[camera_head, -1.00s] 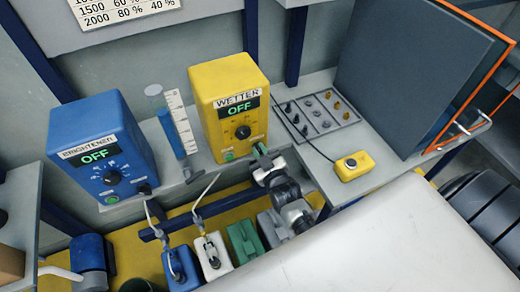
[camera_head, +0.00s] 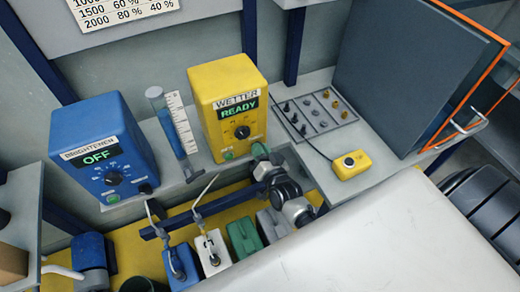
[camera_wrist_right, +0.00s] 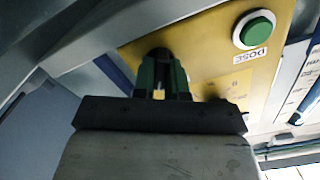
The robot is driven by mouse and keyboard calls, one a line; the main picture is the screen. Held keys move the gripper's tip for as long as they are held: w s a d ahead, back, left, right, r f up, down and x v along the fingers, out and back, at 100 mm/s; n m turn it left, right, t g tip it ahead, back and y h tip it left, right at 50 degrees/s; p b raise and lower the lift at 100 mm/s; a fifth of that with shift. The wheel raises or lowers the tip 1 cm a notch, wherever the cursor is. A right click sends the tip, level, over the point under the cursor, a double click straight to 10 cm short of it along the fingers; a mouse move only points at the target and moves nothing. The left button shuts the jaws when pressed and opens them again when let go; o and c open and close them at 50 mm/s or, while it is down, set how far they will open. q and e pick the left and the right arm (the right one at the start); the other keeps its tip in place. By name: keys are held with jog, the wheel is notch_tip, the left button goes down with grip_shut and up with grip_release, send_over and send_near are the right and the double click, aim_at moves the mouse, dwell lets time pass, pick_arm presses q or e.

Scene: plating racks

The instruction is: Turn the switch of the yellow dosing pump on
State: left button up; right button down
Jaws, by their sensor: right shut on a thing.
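The yellow dosing pump (camera_head: 222,90), labelled WETTER, stands on the shelf, and its display (camera_head: 238,109) reads READY. A dark knob (camera_head: 242,132) sits below the display. In the right wrist view the pump's yellow front (camera_wrist_right: 205,65) shows close up, with a green DOSE button (camera_wrist_right: 257,29). My right gripper (camera_head: 259,151) is at the lower right of the pump's front. In the wrist view its green-sided fingers (camera_wrist_right: 161,62) are shut on the dark switch (camera_wrist_right: 158,52), which is mostly hidden between them. My left gripper is not in view.
A blue pump (camera_head: 90,135) labelled BRIGHTENER reads OFF at the left. A measuring cylinder (camera_head: 165,118) stands between the pumps. Several canisters (camera_head: 243,237) stand below the shelf.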

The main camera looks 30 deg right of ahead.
jog(key=shift+m, duration=0.6)
jog(key=c, duration=1.2)
grip_release()
jog(key=shift+o, duration=0.2)
jog(key=shift+s, duration=0.1)
jog(key=s+b, duration=0.1)
jog(key=s, duration=0.9)
jog(key=shift+s+a, duration=0.25)
jog(key=shift+s, duration=0.1)
